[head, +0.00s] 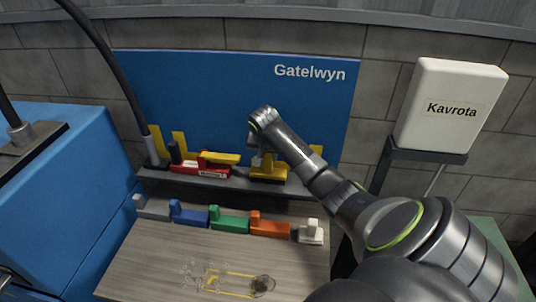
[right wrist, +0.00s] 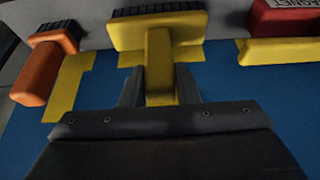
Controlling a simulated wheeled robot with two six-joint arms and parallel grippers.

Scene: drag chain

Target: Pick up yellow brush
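The yellow brush (head: 268,175) is on the dark shelf in front of the blue board in the head view. In the right wrist view the yellow brush (right wrist: 158,32) has a broad head with dark bristles at the top and a handle pointing toward my gripper. My right gripper (head: 262,158) is above the brush in the head view. In the right wrist view its two fingers (right wrist: 160,88) lie close against both sides of the handle, with no clear gap. My left gripper is not in view.
A red labelled block (head: 200,168) is left of the brush on the shelf. An orange brush (right wrist: 42,72) shows in the right wrist view. Several coloured blocks, including a green one (head: 229,221), line the table's back. A clear-and-yellow part (head: 228,280) lies on the wooden table (head: 150,262).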

